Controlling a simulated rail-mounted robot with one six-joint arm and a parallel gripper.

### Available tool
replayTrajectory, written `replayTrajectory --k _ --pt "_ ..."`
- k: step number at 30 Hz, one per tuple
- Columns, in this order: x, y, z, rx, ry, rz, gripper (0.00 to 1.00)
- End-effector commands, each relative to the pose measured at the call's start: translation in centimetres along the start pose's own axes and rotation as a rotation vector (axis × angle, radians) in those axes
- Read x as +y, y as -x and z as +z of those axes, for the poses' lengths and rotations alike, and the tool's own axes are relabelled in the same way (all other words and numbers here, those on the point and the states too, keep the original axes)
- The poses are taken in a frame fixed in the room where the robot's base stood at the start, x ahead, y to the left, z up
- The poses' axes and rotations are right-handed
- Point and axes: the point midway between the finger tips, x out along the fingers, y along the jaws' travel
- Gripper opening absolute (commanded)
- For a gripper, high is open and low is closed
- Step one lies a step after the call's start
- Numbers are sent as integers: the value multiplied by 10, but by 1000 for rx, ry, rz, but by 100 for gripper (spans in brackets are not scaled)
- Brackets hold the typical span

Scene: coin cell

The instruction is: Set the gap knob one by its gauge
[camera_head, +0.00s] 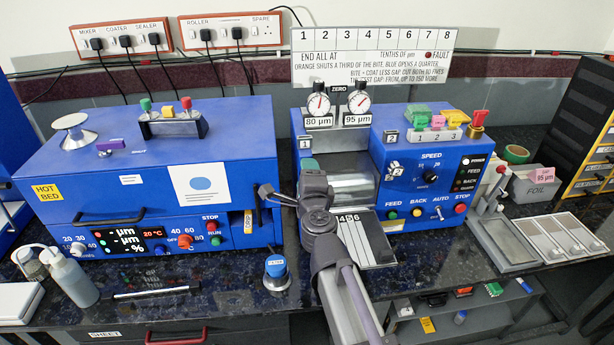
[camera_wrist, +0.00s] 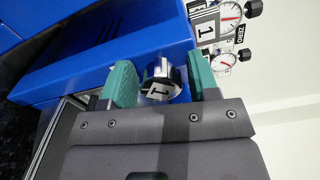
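Gap knob one (camera_wrist: 160,82) is a metal knob with a "1" tag on its face, on the blue coater front in the wrist view. My gripper (camera_wrist: 165,80) has green fingers standing apart on both sides of it, with a clear gap on the right side. In the head view my gripper (camera_head: 310,168) hides this knob. The left dial gauge (camera_head: 318,105), over an "80 µm" card (camera_head: 318,122), also shows in the wrist view (camera_wrist: 230,13). Its needle is too small to read exactly.
A second gauge (camera_head: 358,102) over a "95 µm" card and knob two (camera_head: 394,169) are to the right. The hot bed (camera_head: 150,180) stands close on the left. A blue-capped jar (camera_head: 276,272) stands on the bench near my arm.

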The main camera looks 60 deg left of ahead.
Motion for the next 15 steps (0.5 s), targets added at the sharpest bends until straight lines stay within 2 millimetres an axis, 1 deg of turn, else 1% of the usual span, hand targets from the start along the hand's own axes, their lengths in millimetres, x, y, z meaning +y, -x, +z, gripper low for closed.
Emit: replayTrajectory --k 1,3,11,14,15 --pt "0 0 0 0 0 0 60" --pt "0 0 0 0 0 0 65" --pt "0 2 0 -1 0 0 65" --pt "0 13 0 -1 0 0 65" --pt "0 20 0 -1 0 0 65"
